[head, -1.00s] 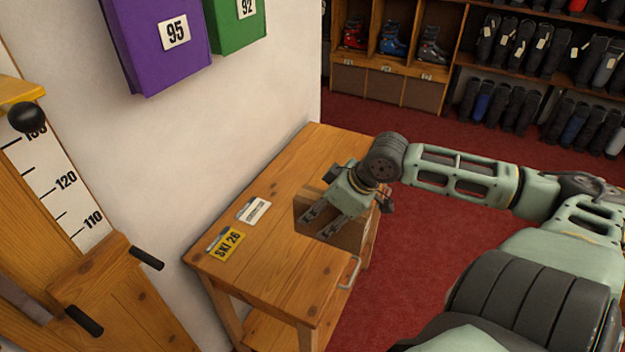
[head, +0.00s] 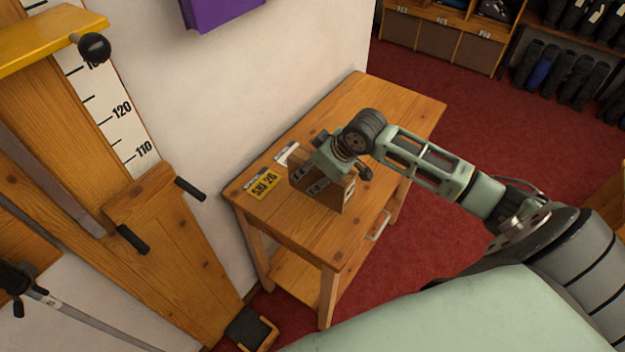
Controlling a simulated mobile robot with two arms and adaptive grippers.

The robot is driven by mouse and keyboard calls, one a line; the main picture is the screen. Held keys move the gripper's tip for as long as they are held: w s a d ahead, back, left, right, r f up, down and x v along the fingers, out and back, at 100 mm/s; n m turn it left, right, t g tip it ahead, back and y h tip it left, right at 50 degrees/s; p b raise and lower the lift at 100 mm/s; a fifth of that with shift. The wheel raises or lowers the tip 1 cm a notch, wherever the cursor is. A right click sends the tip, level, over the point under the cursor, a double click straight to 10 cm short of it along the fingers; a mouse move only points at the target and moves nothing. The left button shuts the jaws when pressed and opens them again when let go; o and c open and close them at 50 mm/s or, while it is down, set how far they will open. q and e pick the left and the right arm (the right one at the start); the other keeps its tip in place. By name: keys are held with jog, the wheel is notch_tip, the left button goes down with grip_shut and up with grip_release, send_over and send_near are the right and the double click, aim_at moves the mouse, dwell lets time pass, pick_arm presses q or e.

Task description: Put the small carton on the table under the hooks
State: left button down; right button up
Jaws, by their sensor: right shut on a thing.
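A small brown carton (head: 334,196) is in my right gripper (head: 308,180), whose fingers are shut on it from above. The carton is over the front middle of the wooden table (head: 372,105). I cannot tell whether its underside touches the tabletop. My gripper and wrist hide part of its top. No hooks show clearly above the table; a purple bag (head: 218,8) hangs on the wall, cut off by the top edge. My left gripper is not in view.
A yellow SKI 26 tag (head: 262,187) and a white tag (head: 287,154) lie left of the carton. The table's back and front corner are bare. A wooden measuring post (head: 160,215) with black handles stands left. Boot shelves (head: 440,40) stand behind.

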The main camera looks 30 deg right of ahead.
aim_at(313, 183)
jog(key=shift+w+a+f, duration=0.15)
jog(key=shift+w, duration=0.05)
notch_tip(313, 183, down, 3)
jog(key=shift+s+f+p, duration=0.1)
jog(key=shift+p, duration=0.55)
jog(key=shift+f, duration=0.35)
jog(key=o, duration=1.3)
jog(key=shift+o, duration=0.2)
jog(key=b+v, duration=0.1)
jog(key=v, duration=1.1)
jog(key=shift+b, duration=0.4)
